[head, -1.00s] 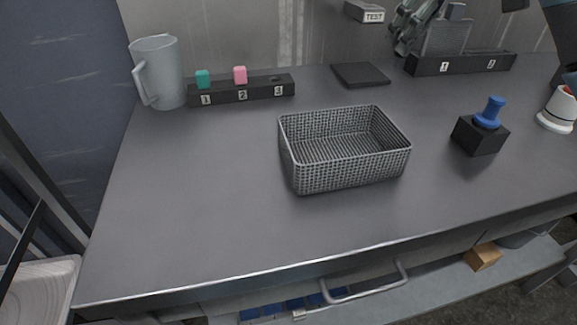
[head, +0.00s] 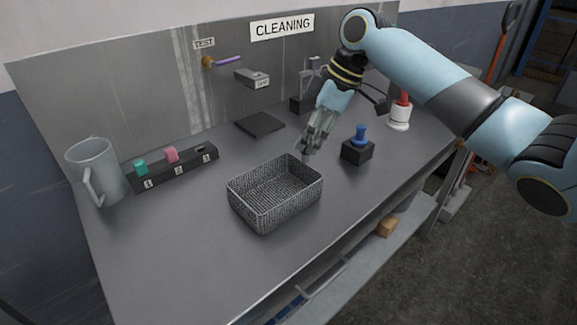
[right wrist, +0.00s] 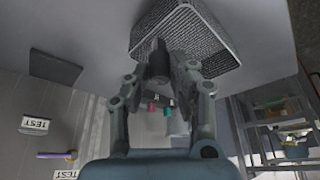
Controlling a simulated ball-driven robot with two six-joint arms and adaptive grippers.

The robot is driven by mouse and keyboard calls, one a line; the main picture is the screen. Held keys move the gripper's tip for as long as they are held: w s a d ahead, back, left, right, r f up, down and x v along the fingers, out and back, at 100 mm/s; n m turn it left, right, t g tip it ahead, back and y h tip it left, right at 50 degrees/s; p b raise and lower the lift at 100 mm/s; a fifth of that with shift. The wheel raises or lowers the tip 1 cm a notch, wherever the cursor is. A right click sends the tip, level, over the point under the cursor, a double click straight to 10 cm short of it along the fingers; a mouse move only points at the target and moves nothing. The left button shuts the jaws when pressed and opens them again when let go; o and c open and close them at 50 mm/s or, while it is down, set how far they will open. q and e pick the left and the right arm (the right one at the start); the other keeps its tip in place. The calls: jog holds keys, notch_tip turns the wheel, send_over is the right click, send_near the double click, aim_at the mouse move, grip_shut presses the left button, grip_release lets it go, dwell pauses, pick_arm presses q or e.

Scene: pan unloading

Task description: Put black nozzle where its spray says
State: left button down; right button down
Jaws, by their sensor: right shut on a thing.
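My right gripper (head: 309,146) points down beside the basket's back right corner, above the table. In the right wrist view its fingers (right wrist: 160,76) are shut on a dark, roughly cylindrical piece with a narrower tip, which looks like the black nozzle (right wrist: 158,60). The basket shows behind it there. The black rack (head: 178,170) at the left has a teal piece (head: 141,167) at 1 and a pink piece (head: 171,155) at 2. Slot 3 holds no coloured piece. A grey device (head: 252,78) with a TEST label is on the back wall. My left gripper is not in view.
The grey wire basket (head: 236,209) stands empty mid-table. A blue piece (head: 360,135) stands on a black block (head: 357,152). A dark mat (head: 260,124), a grey pitcher (head: 98,168) and a red-and-white container (head: 400,115) are around. The front left table is free.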

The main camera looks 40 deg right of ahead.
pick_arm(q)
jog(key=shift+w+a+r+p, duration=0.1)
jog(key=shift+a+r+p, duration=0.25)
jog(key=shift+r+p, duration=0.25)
pick_arm(e)
jog(key=shift+w+a+f, duration=0.1)
jog(key=shift+a+f, duration=0.6)
jog(key=shift+f, duration=0.4)
jog(key=shift+w+a+f, duration=0.1)
jog(key=shift+a+f, duration=0.55)
jog(key=shift+f, duration=0.45)
jog(key=shift+w+a+f, duration=0.1)
jog(key=shift+a+f, duration=0.6)
jog(key=shift+f, duration=0.4)
jog(key=c, duration=1.1)
grip_release()
jog(key=shift+f, duration=0.1)
pick_arm(q)
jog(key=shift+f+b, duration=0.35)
jog(key=shift+b, duration=0.2)
pick_arm(e)
jog(key=v, duration=1.2)
